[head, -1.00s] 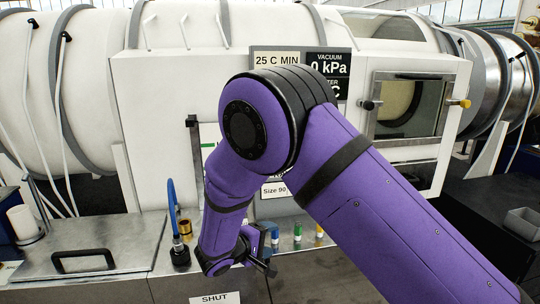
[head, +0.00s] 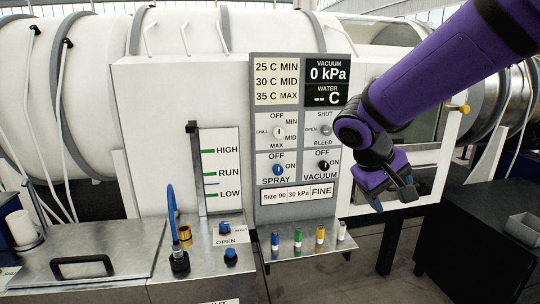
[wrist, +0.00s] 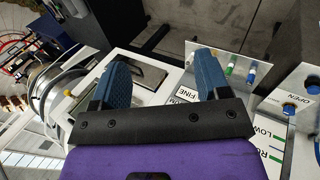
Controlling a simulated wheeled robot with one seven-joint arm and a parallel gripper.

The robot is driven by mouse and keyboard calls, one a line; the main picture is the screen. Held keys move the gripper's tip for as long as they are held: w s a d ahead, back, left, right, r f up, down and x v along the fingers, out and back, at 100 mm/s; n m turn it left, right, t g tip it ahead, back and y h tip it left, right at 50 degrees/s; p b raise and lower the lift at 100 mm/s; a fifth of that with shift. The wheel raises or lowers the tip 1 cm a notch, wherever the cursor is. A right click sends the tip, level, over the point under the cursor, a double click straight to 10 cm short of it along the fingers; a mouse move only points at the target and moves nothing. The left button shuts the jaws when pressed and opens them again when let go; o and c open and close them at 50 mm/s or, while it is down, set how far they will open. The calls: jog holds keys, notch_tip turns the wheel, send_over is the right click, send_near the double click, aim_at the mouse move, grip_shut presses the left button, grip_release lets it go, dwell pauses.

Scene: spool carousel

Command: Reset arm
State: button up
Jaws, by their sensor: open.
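My gripper (head: 392,196) hangs in the air in front of the white machine, to the right of the grey control panel (head: 287,211) in the head view. Its blue fingers (wrist: 160,85) stand apart in the wrist view, with nothing between them. My purple arm comes in from the upper right and covers most of the window at the machine's right. The control panel shows knobs and labels, with the vacuum display (head: 328,69) reading 0 kPa and the water display without a number.
A small shelf (head: 310,250) below the panel holds several coloured pegs (head: 320,234). Left of it are blue knobs (head: 230,255), a blue hose (head: 172,215) and a steel lid with a black handle (head: 83,266). A dark cabinet (head: 470,255) with a grey bin (head: 524,228) stands at the right.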

jog(key=s+d+r+m+t+y, duration=0.1)
jog(key=s+d+r+y, duration=0.2)
jog(key=s, duration=0.7)
jog(key=s+d+r+m+t+y, duration=0.1)
jog(key=s+d+r+t+y, duration=0.1)
jog(key=s, duration=0.7)
jog(key=shift+s+d+r+m+t+y, duration=0.35)
jog(key=shift+d+r+y, duration=0.2)
jog(key=shift+r, duration=0.35)
